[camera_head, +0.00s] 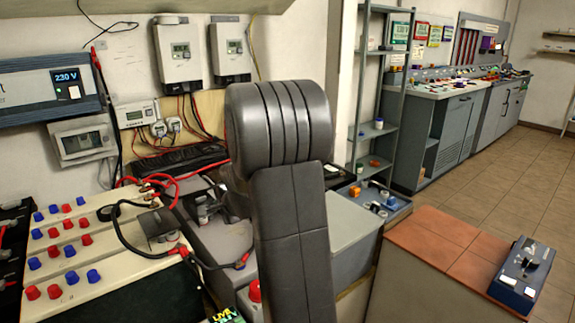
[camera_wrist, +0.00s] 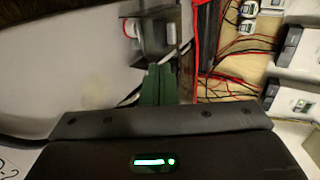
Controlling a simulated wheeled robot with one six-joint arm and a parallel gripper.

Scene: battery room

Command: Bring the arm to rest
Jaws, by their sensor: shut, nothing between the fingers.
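My arm stands upright in the middle of the head view, its grey links covering part of the bench behind. My gripper shows in the wrist view as a dark body with a green light, and its green fingers (camera_wrist: 160,84) are together with nothing between them. The fingers point at a small grey block-like part (camera_wrist: 158,36) with a red and white round piece (camera_wrist: 131,28) beside it. I cannot tell how far the fingertips are from these. In the head view the fingers are hidden behind the arm or too small to make out.
A panel with red and blue knobs (camera_head: 62,235) is at the left, with black and red cables beside it. Wall-mounted devices (camera_head: 181,50) hang behind. A blue instrument (camera_head: 523,272) sits on a brown-topped surface (camera_head: 440,238) at the right. Open tiled floor (camera_head: 490,180) lies beyond.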

